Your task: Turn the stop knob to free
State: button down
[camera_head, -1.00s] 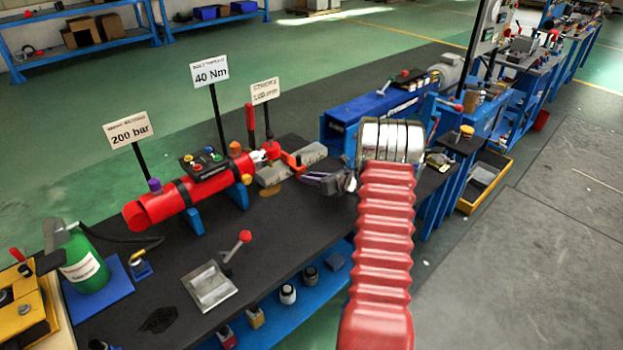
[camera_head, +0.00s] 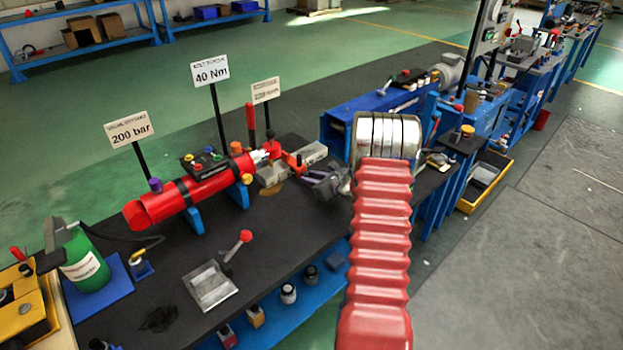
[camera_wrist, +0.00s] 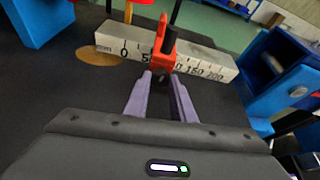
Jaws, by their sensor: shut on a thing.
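The orange stop (camera_wrist: 164,50) sits across the grey scale bar (camera_wrist: 212,66), between the 50 and 150 marks in the wrist view. Its small dark knob (camera_wrist: 161,79) faces my gripper (camera_wrist: 160,78). The purple fingers reach up to the stop's near side, with their tips closed on the knob. The fingers cover most of the knob, so I cannot read its turn position. In the head view, my gripper (camera_head: 308,178) is at the right end of the red cylinder assembly, beside the orange stop (camera_head: 293,161).
A red cylinder (camera_head: 175,201) lies on blue supports to the left. A metal plate with a red-tipped lever (camera_head: 212,287) and a green bottle (camera_head: 84,263) stand on the dark bench. A blue machine (camera_head: 375,112) is behind; in the wrist view, blue parts (camera_wrist: 285,75) are close on the right.

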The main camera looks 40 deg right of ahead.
jog(key=shift+n+h, duration=0.3)
jog(key=c, duration=1.5)
grip_release()
jog(key=v, duration=1.3)
jog(key=shift+s+a+r, duration=0.1)
jog(key=shift+s+a, duration=0.05)
jog(key=shift+s, duration=0.25)
